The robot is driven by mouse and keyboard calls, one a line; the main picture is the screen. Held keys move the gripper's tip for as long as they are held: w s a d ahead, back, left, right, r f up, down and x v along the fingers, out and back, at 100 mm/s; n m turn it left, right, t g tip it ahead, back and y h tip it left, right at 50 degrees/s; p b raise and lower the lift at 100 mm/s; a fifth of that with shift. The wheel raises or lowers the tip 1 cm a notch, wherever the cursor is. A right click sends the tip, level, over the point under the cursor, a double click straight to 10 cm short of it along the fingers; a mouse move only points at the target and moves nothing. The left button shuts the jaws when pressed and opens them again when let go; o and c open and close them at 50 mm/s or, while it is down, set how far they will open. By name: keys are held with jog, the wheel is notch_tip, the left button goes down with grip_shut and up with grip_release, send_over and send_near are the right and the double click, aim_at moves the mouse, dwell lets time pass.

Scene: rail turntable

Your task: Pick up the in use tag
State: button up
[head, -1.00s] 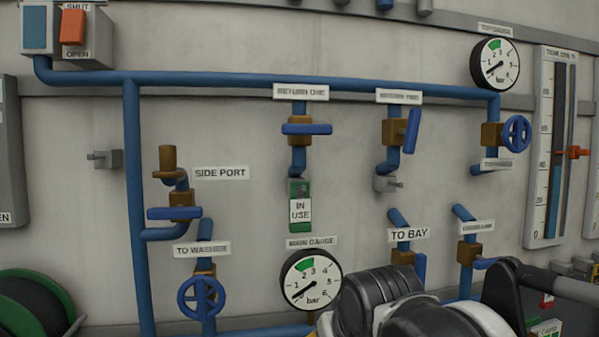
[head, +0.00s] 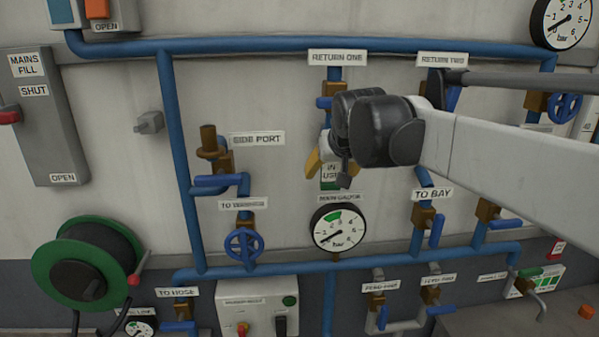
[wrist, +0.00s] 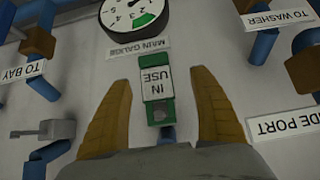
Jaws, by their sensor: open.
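The in use tag (wrist: 157,86) is a green plate with a white "IN USE" label. In the wrist view it hangs on the wall just below centre, between and beyond my two fingertips, and appears upside down. In the head view the tag (head: 330,172) shows only in part, under the return one valve, with my gripper and wrist hiding the rest. My gripper (wrist: 161,78) is open, with yellow-brown fingers on either side of the tag in the wrist view and nothing between them that looks gripped. In the head view my gripper (head: 326,158) is in front of the tag.
The main gauge (head: 338,226) sits just below the tag. The return one valve (head: 326,103) is above it. The side port pipe (head: 209,140) stands out to the left, and the to bay valve (head: 424,217) is at the right. Blue pipes run around.

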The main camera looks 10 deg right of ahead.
aim_at(331, 176)
jog(key=x, duration=0.3)
jog(key=p+x, duration=0.1)
jog(key=x, duration=0.1)
jog(key=shift+w+d, duration=0.2)
jog(key=shift+d, duration=0.15)
jog(key=shift+s, duration=0.25)
jog(key=shift+c, duration=0.2)
jog(key=shift+w, duration=0.1)
jog(key=c, duration=1)
